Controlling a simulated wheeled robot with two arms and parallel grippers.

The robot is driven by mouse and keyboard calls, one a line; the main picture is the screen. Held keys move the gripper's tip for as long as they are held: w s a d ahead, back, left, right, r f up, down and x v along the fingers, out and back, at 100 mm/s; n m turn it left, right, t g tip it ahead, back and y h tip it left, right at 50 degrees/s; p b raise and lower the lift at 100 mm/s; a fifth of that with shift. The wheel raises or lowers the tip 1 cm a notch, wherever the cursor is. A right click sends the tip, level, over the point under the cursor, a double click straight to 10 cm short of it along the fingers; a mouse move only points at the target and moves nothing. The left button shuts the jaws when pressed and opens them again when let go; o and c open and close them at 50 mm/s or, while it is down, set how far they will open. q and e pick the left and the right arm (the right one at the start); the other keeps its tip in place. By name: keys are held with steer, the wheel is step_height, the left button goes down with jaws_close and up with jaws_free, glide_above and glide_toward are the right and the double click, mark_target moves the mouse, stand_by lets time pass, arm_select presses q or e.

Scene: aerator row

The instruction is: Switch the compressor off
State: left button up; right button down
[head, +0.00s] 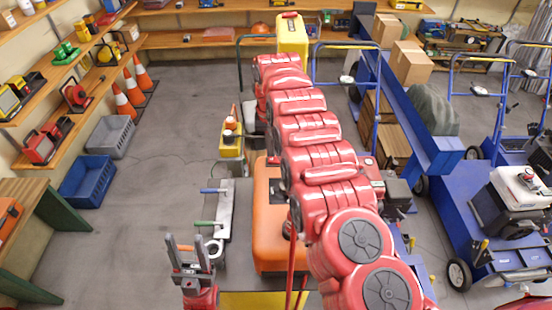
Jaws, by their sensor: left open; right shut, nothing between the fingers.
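An orange rounded body (267,205), which looks like the compressor, stands at the centre, partly hidden behind my red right arm. No switch can be made out on it. To its left is a grey unit (223,208) with a blue lever and a green lever. My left gripper (186,243) points away from me just below and left of the grey unit, its two fingers apart and nothing visible between them. It is apart from the orange body. My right arm stretches up the middle of the view and covers much behind it; I cannot make out its gripper.
Blue crate (88,181), grey crate (111,136) and traffic cones (137,80) line the left side by the shelves. Blue carts (470,205) and cardboard boxes (410,62) fill the right. A yellow case (292,35) is at the back. Floor at left is clear.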

mark_target(271, 159)
steer(key=shift+f+b, duration=0.5)
steer(key=shift+f, duration=0.45)
stand_by(0.6)
steer(key=shift+r, duration=1.9)
steer(key=shift+r+p, duration=0.5)
steer(key=shift+r, duration=1.15)
